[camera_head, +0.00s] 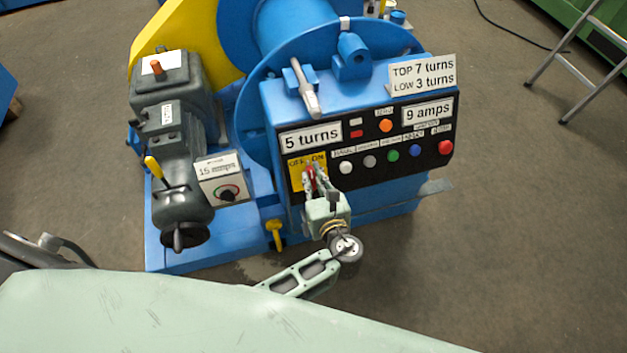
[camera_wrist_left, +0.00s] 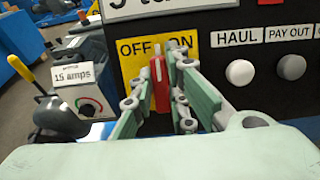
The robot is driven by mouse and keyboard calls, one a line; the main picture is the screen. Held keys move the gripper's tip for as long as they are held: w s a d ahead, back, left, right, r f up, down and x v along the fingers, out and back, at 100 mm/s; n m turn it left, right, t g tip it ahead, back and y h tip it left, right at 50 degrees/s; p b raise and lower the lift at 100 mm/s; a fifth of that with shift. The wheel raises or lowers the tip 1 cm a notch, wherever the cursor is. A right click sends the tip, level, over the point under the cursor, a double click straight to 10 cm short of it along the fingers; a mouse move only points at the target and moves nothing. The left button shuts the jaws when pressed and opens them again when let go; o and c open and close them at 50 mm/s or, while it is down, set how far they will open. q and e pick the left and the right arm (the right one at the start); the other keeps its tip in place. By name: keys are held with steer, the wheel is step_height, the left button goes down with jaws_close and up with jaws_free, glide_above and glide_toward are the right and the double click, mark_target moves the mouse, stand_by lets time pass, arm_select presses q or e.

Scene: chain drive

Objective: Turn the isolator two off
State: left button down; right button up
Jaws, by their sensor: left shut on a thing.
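A red switch handle (camera_head: 309,169) sits on a yellow OFF/ON plate (camera_head: 294,174) at the lower left of the black control panel (camera_head: 375,143). In the left wrist view the red handle (camera_wrist_left: 160,82) stands about upright between the words OFF and ON on the yellow plate (camera_wrist_left: 137,61). No label naming it isolator two is readable. My left gripper (camera_head: 317,178) is at the handle, its fingers on both sides of it and shut on it. It also shows in the left wrist view (camera_wrist_left: 158,100). My right gripper is not in view.
Right of the handle is a row of buttons, beginning with a white one (camera_head: 346,167). A metal lever (camera_head: 306,90) rises above the panel.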

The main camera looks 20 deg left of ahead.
arm_select(q)
steer(key=n+g+y+b, duration=0.1)
steer(key=n, duration=0.4)
steer(key=shift+s+f, duration=0.1)
steer(key=n+g+b, duration=0.1)
steer(key=n, duration=0.4)
steer(key=shift+a+y, duration=0.15)
steer(key=shift+y, duration=0.15)
steer(key=shift+s+n, duration=0.1)
steer(key=shift+n, duration=0.2)
steer(key=c, duration=1.7)
jaws_free()
